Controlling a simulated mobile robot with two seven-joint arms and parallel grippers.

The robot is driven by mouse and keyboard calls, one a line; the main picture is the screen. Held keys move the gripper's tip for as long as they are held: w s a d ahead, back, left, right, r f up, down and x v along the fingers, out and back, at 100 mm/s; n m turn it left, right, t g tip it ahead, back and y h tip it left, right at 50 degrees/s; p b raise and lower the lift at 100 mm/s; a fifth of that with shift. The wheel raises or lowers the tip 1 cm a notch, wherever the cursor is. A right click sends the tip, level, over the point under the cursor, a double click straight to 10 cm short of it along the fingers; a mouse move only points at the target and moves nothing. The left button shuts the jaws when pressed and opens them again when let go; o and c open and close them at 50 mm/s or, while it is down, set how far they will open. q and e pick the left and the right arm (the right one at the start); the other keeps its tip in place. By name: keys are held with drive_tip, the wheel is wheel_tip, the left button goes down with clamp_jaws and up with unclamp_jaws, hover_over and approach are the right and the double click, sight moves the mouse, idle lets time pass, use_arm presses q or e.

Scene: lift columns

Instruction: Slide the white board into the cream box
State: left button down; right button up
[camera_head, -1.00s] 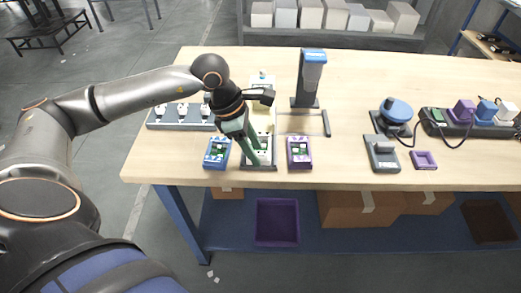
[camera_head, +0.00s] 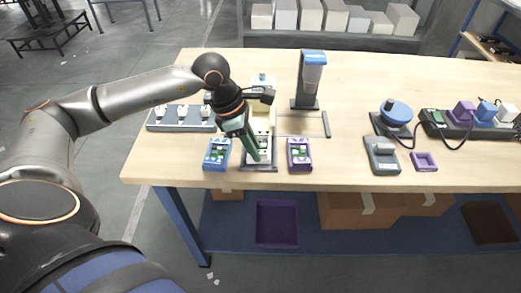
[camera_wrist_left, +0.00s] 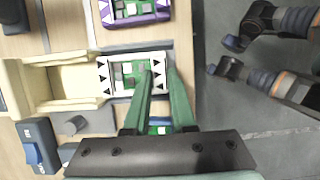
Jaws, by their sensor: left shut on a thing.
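The white board (camera_wrist_left: 128,74), with black triangles along its ends and a green middle, lies flat at the open end of the cream box (camera_wrist_left: 55,84). In the head view the board (camera_head: 264,146) lies on the near side of the cream box (camera_head: 262,119). The board's box-side end meets the box mouth; I cannot tell how far it is inside. My left gripper (camera_head: 256,157) reaches down with green fingers, which also show in the left wrist view (camera_wrist_left: 160,75). It is shut on the white board, and its fingers hide part of it.
A blue-framed board (camera_head: 217,154) lies left of the white board and a purple-framed board (camera_head: 299,154) lies right. A grey column with blue top (camera_head: 313,75) stands behind right. A grey socket strip (camera_head: 180,124) lies left.

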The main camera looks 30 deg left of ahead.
use_arm(q)
drive_tip(key=shift+w+a+b, duration=0.15)
drive_tip(key=shift+w+a, duration=0.7)
drive_tip(key=shift+w, duration=0.5)
drive_tip(key=shift+w+a+b, duration=0.1)
drive_tip(key=shift+w+a, duration=0.7)
drive_tip(key=shift+w, duration=0.6)
drive_tip(key=shift+w+a+b, duration=0.15)
drive_tip(key=shift+w+a, duration=0.7)
drive_tip(key=shift+w, duration=0.5)
drive_tip(key=c, duration=0.8)
unclamp_jaws()
wheel_tip(320, 180, up, 6)
drive_tip(key=p, duration=0.4)
